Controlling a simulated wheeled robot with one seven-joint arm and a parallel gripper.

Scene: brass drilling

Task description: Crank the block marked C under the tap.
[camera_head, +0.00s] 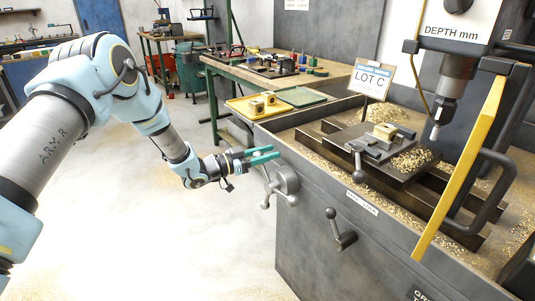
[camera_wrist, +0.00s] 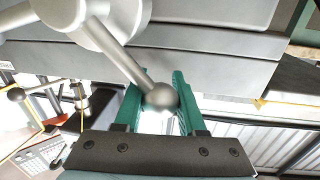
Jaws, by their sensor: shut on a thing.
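A brass block (camera_head: 385,131) sits in a dark vise (camera_head: 372,145) on the drilling machine's bed; no letter can be read on it. The spindle with its tool (camera_head: 440,112) hangs to the right of the block and above the bed. A grey crank (camera_head: 287,180) with ball-ended spokes is on the machine's front face. My gripper (camera_head: 264,155) is at the crank's upper left. In the wrist view, its teal fingers are shut on one ball-ended spoke (camera_wrist: 161,96), with the ball between them. The fingers partly hide that spoke in the head view.
A LOT C sign (camera_head: 371,81) stands behind the vise. A second handle (camera_head: 340,232) sticks out lower on the front face. A yellow-edged guard (camera_head: 462,170) is at right. A yellow tray (camera_head: 243,107) with brass blocks lies on the bench behind. Open floor lies left.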

